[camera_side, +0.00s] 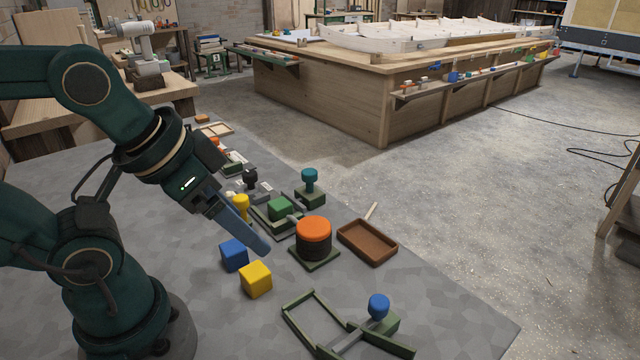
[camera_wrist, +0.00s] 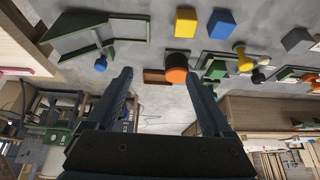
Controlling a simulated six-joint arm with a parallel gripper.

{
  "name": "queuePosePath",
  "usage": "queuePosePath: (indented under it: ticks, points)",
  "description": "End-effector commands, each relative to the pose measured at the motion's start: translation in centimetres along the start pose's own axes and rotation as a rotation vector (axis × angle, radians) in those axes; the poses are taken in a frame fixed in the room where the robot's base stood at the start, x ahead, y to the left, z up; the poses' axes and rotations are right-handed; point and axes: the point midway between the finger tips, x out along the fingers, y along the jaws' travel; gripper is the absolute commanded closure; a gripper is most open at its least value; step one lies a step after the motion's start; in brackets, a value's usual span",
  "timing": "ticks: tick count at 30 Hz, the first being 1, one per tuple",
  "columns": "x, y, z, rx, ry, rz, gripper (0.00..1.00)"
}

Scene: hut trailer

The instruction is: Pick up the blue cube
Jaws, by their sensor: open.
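The blue cube (camera_side: 234,255) sits on the grey work surface, close to the yellow cube (camera_side: 256,279). In the wrist view the blue cube (camera_wrist: 222,24) is near the top, right of the yellow cube (camera_wrist: 185,22), and nothing touches it. My gripper (camera_side: 258,242) is tilted down to the right, its fingers passing beside the blue cube in the side view. In the wrist view the fingers of my gripper (camera_wrist: 158,72) are spread wide with nothing held between them; the blue cube lies outside that gap.
An orange-topped round button (camera_side: 313,230) stands right of my fingers, with a brown tray (camera_side: 368,243) beyond. A green block (camera_side: 281,208), a yellow knob (camera_side: 240,205) and a teal knob (camera_side: 309,178) stand behind. A blue knob (camera_side: 379,306) and green frame (camera_side: 302,321) are in front.

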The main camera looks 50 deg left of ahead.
Motion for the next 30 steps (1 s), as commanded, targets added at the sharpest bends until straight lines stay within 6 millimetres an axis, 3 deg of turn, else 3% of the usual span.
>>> queuePosePath:
  ticks: [5, 14, 21, 30]
  points:
    - [0.1, -0.3, -1.2, 0.149, 0.014, -0.008, 0.15]
    - [4.3, -5.0, -2.3, 0.259, -0.191, -0.051, 0.15]
    - [8.3, -9.9, 0.0, 0.181, -0.393, -0.013, 0.15]
    - [10.0, -11.9, 2.7, 0.043, -0.495, 0.021, 0.15]
